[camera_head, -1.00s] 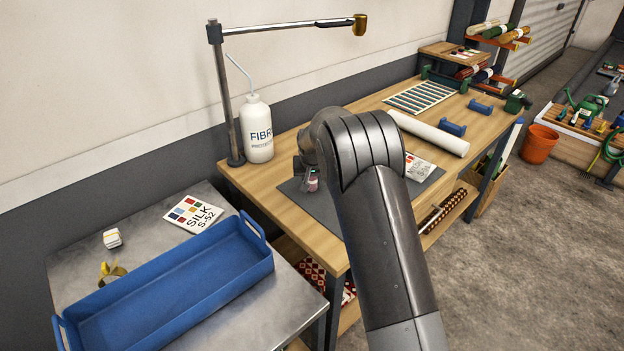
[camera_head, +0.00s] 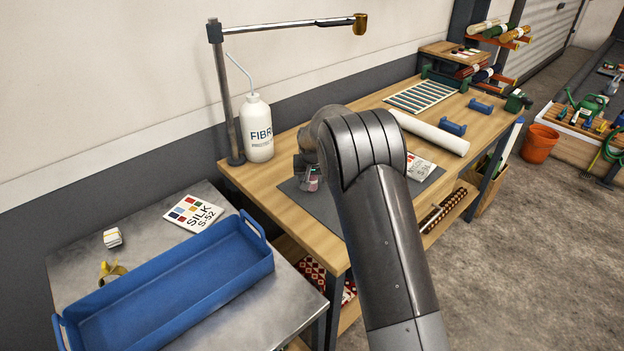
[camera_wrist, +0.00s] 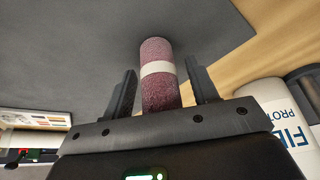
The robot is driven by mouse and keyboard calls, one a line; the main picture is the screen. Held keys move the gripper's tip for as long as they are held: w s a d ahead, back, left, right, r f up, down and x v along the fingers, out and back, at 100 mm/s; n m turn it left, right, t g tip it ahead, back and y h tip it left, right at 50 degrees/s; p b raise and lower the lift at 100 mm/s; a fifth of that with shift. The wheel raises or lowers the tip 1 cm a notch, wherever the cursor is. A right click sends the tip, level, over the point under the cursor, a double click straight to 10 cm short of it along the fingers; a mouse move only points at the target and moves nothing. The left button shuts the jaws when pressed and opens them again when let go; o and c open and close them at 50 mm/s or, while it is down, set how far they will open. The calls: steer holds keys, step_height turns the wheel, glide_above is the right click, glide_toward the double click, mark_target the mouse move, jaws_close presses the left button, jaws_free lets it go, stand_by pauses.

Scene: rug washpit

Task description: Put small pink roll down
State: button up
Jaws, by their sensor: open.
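The small pink roll (camera_wrist: 157,88) is a mauve-pink cylinder with a white band around its middle. In the wrist view it lies between the two fingers of my gripper (camera_wrist: 160,92), with a gap visible on each side. My gripper is open around it. The roll's far end shows against the dark grey mat (camera_wrist: 80,50). In the head view, only a bit of the roll (camera_head: 311,184) shows beside my gripper, low over the mat (camera_head: 292,184). My arm hides much of the mat there.
A white FIBRE bottle (camera_head: 257,130) stands left of the mat, near a lamp post (camera_head: 228,100). A blue tray (camera_head: 170,285) sits on the metal table at front left.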

steer(key=v, duration=1.2)
steer(key=s+d+r, duration=0.6)
steer(key=s+r, duration=0.1)
steer(key=s, duration=0.2)
steer(key=s+d+r, duration=0.6)
steer(key=s, duration=0.4)
steer(key=s+d+f, duration=0.1)
steer(key=s+d, duration=0.2)
steer(key=s, duration=0.8)
steer(key=s+d+t, duration=0.1)
steer(key=s+d, duration=0.2)
steer(key=s, duration=0.9)
steer(key=shift+s+d+f+m, duration=0.2)
steer(key=shift+d+f+m, duration=0.15)
steer(key=shift+f+m, duration=0.05)
